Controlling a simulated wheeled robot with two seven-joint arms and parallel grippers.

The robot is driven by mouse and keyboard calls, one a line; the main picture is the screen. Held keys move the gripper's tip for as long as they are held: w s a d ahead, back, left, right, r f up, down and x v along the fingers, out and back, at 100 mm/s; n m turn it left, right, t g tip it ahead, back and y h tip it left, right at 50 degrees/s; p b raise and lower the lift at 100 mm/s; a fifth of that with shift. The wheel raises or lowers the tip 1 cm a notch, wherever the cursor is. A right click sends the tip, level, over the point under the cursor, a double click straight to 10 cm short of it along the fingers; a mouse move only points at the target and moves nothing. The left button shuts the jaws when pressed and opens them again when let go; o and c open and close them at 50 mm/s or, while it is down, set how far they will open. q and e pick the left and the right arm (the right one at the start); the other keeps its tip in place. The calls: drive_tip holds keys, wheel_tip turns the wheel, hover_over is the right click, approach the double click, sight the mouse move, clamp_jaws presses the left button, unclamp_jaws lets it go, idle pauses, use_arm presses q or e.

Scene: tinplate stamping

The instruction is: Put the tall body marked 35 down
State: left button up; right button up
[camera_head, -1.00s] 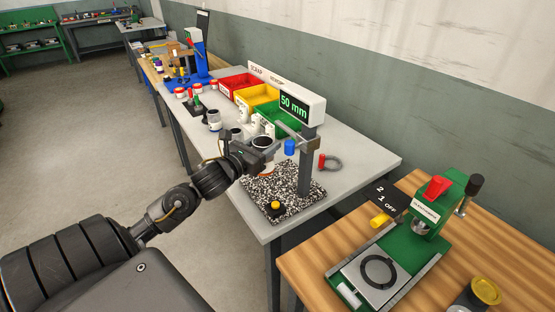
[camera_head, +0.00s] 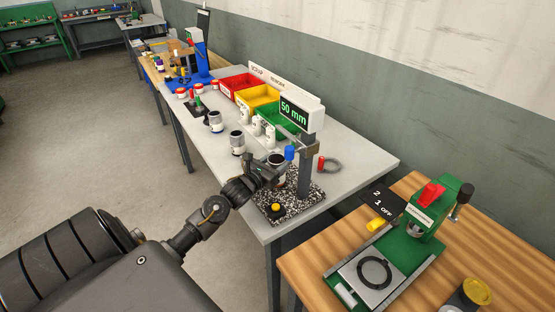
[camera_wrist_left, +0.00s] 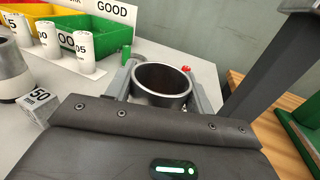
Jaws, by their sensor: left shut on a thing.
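My left gripper (camera_head: 274,171) is shut on a tall open-topped metal body (camera_head: 278,174). In the left wrist view the gripper's fingers (camera_wrist_left: 163,84) stand on either side of the body (camera_wrist_left: 160,97), and its dark hollow inside shows. In the head view the body is over or on the speckled base plate (camera_head: 292,199) of the height gauge with the 50 mm display (camera_head: 296,112). I cannot tell whether its bottom touches the plate. Its number is not readable. My right gripper is not in view.
Other cans (camera_head: 237,143) stand on the grey table (camera_head: 345,160) to the left. Red, yellow and green bins (camera_head: 279,117) stand at the back. A block marked 50 (camera_wrist_left: 39,103) is beside the gripper in the wrist view. A green press (camera_head: 415,228) stands on the wooden table to the right.

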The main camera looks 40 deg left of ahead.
use_arm(q)
drive_tip(key=shift+f, duration=0.25)
drive_tip(key=o, duration=1.2)
drive_tip(key=shift+r, duration=0.1)
drive_tip(key=shift+r, duration=0.25)
drive_tip(key=s+b, duration=0.1)
drive_tip(key=s, duration=0.4)
drive_tip(key=s+b, duration=0.2)
drive_tip(key=s, duration=0.4)
drive_tip(key=shift+s+d+f, duration=0.15)
drive_tip(key=shift+s+f, duration=0.05)
drive_tip(key=shift+s+r, duration=0.1)
drive_tip(key=shift+s, duration=0.25)
